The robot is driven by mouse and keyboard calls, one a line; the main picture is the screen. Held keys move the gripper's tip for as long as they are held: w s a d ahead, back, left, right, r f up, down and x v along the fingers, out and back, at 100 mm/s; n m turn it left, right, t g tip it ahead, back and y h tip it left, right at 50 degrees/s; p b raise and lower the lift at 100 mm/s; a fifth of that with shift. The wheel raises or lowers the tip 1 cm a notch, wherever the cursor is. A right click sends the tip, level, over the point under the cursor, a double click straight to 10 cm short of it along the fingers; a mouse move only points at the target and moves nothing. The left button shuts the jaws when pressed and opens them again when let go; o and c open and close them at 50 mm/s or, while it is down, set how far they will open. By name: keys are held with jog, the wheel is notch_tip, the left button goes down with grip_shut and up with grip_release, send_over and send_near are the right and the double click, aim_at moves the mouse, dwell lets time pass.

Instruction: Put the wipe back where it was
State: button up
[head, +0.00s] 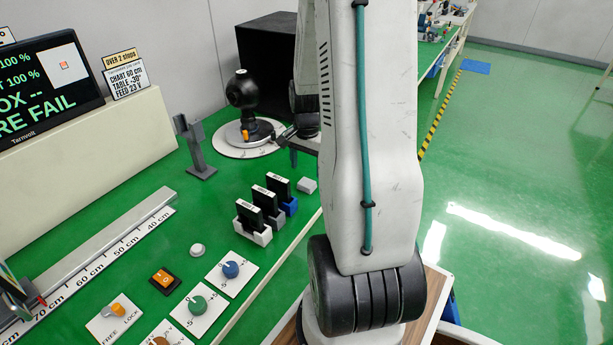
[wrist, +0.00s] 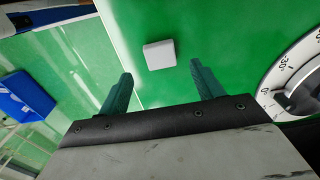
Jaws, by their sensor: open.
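A small pale grey-white pad (head: 307,186), which looks like the folded wipe, lies on the green bench near its right edge, just beyond the blue holder. In the wrist view the pad (wrist: 160,54) lies flat on the green surface, ahead of and between the fingertips. My gripper (wrist: 161,68) is open, its two teal fingers apart with nothing between them. In the head view my gripper (head: 293,155) is partly hidden by my arm, over the bench between the pad and the round turntable. I cannot tell its exact height.
The round turntable (head: 235,149) carries a black device (head: 243,98). A grey stand (head: 195,148) is to its left. Three holders with black plates (head: 265,200) stand near the pad. Dials and switches (head: 198,305) fill the front. The bench edge is close on the right.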

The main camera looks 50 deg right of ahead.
aim_at(306, 183)
notch_tip(306, 183, up, 7)
jog(key=a+r+n, duration=0.7)
jog(key=a+r, duration=0.3)
jog(key=a, duration=0.6)
jog(key=s+a+r+n, duration=0.2)
jog(key=s+a+n, duration=0.3)
jog(key=s+a, duration=0.1)
jog(key=s+a+r+n+t, duration=0.1)
jog(key=s+a+r+n, duration=0.2)
jog(key=s+a+n, duration=0.2)
jog(key=s+a, duration=0.1)
jog(key=a, duration=0.2)
jog(key=shift+s+r, duration=0.25)
jog(key=shift+s, duration=0.1)
jog(key=shift+a, duration=0.1)
